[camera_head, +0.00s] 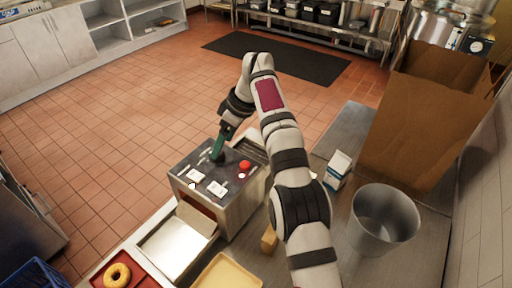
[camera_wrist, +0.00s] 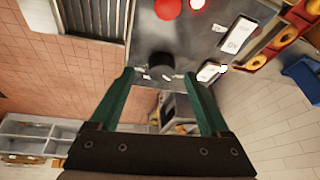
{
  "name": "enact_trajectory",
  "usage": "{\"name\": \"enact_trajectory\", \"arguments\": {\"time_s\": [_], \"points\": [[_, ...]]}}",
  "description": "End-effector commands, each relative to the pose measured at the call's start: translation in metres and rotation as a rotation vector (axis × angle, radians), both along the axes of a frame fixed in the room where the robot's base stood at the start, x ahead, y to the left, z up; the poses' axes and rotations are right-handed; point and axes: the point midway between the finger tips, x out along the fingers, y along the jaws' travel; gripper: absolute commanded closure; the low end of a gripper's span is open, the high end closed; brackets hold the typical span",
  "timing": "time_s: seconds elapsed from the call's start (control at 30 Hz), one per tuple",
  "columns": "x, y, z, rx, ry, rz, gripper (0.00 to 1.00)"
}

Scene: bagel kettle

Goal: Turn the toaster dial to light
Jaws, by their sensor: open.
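The toaster (camera_head: 238,208) is a metal box with a dark top panel, standing on the counter in the middle of the head view. Its black dial (camera_wrist: 160,62) is a round knob on that panel in the wrist view, with small white marks beside it that are too small to read. My gripper (camera_head: 217,155) points down over the panel at the dial, which its green fingers largely hide in the head view. In the wrist view, my gripper (camera_wrist: 159,75) is open, with one finger on each side of the dial. Contact with the knob cannot be told.
A red button (camera_head: 245,164) and white switches (camera_head: 216,188) share the panel. A metal bucket (camera_head: 385,222), a small carton (camera_head: 338,168) and a large brown box (camera_head: 425,115) stand to the right. A red tray (camera_head: 98,281) with a bagel (camera_head: 117,275) lies at front left.

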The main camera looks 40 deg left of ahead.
Motion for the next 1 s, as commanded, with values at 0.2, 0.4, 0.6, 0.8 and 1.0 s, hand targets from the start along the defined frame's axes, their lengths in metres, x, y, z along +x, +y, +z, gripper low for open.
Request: {"name": "enact_trajectory", "arguments": {"time_s": [0.2, 0.4, 0.6, 0.8, 1.0], "points": [[0.016, -0.044, 0.001, 0.000, 0.001, -0.006, 0.20], [0.033, -0.089, 0.000, 0.001, -0.001, -0.004, 0.20], [0.038, -0.103, 0.000, 0.002, -0.001, -0.002, 0.20], [0.038, -0.103, 0.000, 0.001, -0.002, -0.001, 0.20], [0.038, -0.105, 0.001, 0.000, 0.000, -0.008, 0.20]]}}
